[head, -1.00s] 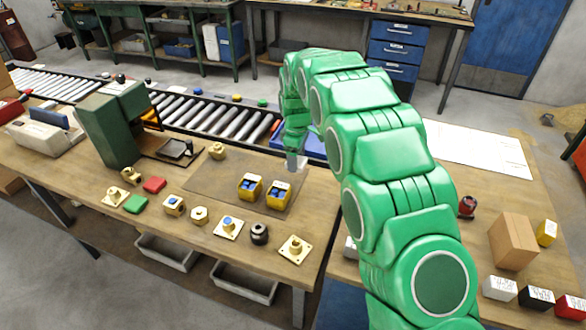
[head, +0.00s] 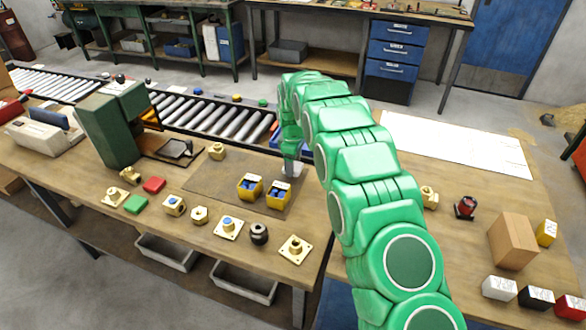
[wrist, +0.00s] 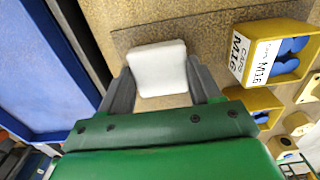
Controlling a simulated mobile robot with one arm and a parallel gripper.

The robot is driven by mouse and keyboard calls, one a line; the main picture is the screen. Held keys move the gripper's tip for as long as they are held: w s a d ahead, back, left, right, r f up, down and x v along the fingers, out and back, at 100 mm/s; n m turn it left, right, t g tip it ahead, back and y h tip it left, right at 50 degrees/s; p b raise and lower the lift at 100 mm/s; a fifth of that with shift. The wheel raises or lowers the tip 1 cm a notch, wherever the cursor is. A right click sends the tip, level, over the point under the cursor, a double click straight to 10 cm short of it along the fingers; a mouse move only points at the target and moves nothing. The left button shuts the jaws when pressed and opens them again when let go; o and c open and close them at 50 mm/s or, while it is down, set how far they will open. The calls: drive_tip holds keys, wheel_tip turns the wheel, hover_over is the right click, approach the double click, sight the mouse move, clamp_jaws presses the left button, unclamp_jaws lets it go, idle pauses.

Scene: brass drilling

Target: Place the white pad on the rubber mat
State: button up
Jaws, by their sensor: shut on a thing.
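The white pad (wrist: 158,68) is held between the two fingers of my gripper (wrist: 162,88) in the wrist view. In the head view the pad (head: 292,168) shows as a small pale patch below my green arm, by the back right corner of the brown rubber mat (head: 212,182). The mat also shows in the wrist view (wrist: 205,38), with its edge running just beyond the pad. The pad appears to be over the mat near that edge. I cannot tell whether it touches the mat.
Two yellow boxes with blue caps (head: 250,187) (head: 278,194) stand on the mat, close to the pad. A blue tray (wrist: 45,70) lies beside the mat. Several brass parts, such as a flanged one (head: 295,249), line the bench front. The mat's left part is clear.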

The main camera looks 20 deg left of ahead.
drive_tip(key=shift+f, duration=1.2)
drive_tip(key=o, duration=1.1)
drive_tip(key=shift+f, duration=0.1)
drive_tip(key=shift+c, duration=0.2)
wheel_tip(320, 180, up, 12)
